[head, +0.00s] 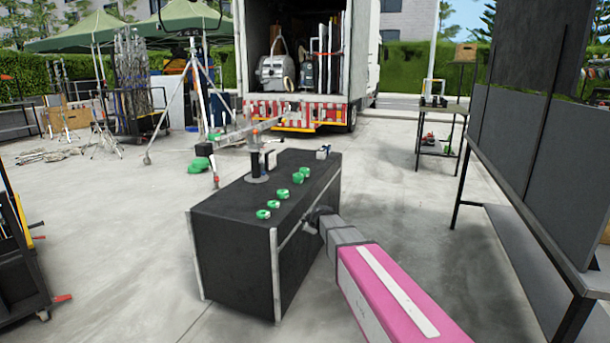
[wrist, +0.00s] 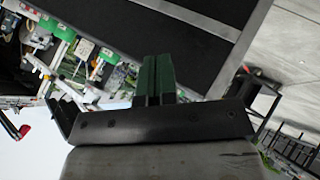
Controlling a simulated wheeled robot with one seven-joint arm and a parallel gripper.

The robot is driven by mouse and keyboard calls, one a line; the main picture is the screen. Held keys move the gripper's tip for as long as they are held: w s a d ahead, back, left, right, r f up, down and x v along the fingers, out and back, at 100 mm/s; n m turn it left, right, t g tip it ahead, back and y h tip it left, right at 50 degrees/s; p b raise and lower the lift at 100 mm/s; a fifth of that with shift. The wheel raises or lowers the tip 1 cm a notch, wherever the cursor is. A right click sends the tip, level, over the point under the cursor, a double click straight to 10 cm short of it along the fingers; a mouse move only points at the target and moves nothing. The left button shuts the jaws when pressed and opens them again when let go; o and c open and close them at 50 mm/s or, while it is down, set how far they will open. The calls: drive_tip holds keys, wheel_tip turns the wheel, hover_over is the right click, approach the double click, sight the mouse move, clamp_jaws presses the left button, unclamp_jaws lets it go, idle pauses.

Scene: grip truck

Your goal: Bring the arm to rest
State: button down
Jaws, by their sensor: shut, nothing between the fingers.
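My gripper shows in the wrist view (wrist: 157,60); its two dark green fingers are together with nothing between them. In the head view my pink and grey arm reaches from the lower right to the right side of a large black case (head: 235,255). The fingers are hard to make out there. The case's dark surface also shows beyond the fingers in the wrist view (wrist: 190,45). I cannot tell whether the gripper touches the case.
Several green rolls (head: 298,177) lie on the case's top, with a dark upright object (head: 254,160) behind them. A long rack (head: 530,225) stands at the right, a black cart (head: 15,265) at the left. An open truck (head: 310,60) is behind. Concrete between is mostly clear.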

drive_tip(key=s+d+f+m+g+h, duration=0.1)
drive_tip(key=s+d+f+m+g, duration=0.2)
drive_tip(key=s, duration=0.8)
drive_tip(key=s+d+f+m+g+h, duration=0.1)
drive_tip(key=s+d+f+m+g, duration=0.2)
drive_tip(key=s+d+m, duration=0.4)
drive_tip(key=s+d+f+m+g+h, duration=0.2)
drive_tip(key=s+d+m, duration=0.3)
drive_tip(key=s, duration=0.9)
drive_tip(key=d+f, duration=0.1)
drive_tip(key=d, duration=0.1)
drive_tip(key=shift+s+d+f+g, duration=0.3)
drive_tip(key=shift+d+g, duration=0.1)
